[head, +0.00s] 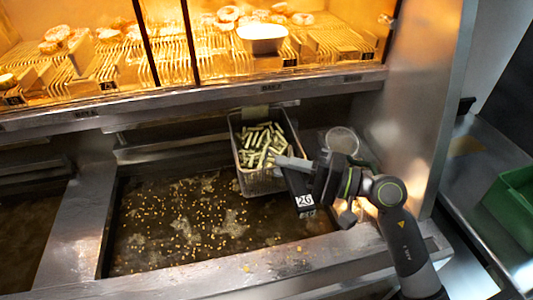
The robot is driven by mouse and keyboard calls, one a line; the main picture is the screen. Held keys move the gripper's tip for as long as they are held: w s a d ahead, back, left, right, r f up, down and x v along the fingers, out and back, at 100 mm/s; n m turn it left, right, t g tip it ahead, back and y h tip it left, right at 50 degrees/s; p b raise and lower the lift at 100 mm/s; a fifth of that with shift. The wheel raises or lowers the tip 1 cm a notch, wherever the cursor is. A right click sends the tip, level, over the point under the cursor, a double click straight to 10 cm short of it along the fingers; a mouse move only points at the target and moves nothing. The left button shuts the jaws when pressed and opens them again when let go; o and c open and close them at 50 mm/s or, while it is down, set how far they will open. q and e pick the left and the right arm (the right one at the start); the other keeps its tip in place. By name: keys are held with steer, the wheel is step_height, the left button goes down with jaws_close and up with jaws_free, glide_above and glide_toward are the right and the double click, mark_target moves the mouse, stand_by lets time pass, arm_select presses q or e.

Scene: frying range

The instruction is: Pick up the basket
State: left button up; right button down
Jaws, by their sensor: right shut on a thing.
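The wire fry basket (262,182) holds several pale green fry-like sticks (260,145). It hangs at the back right of the oil vat (185,225), over the bubbling oil with floating crumbs. My right gripper (288,165) comes in from the right and is shut on the basket's handle at its front right. The gripper hides much of the handle, and a dark piece with a white "26" label (304,200) shows below it. My left gripper is not in view.
A lit warming shelf (170,60) with wire racks, food and a white tray (262,38) spans the back. A metal wall (415,110) stands close on the right. A round clear container (342,141) is behind my right gripper. A green bin (515,205) is at far right.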

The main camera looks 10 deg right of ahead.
mark_target(303, 200)
steer(key=shift+r, duration=0.2)
steer(key=shift+w+r, duration=0.1)
steer(key=shift+r, duration=0.4)
step_height(303, 200, up, 2)
steer(key=shift+r+p, duration=0.1)
steer(key=shift+p, duration=0.35)
steer(key=shift+s, duration=0.85)
steer(key=s+b, duration=0.1)
steer(key=s, duration=0.6)
steer(key=shift+d+b, duration=0.15)
steer(key=shift+b, duration=0.25)
steer(key=s+p, duration=0.6)
steer(key=s, duration=0.3)
steer(key=shift+s+d+p, duration=0.15)
steer(key=shift+p, duration=0.25)
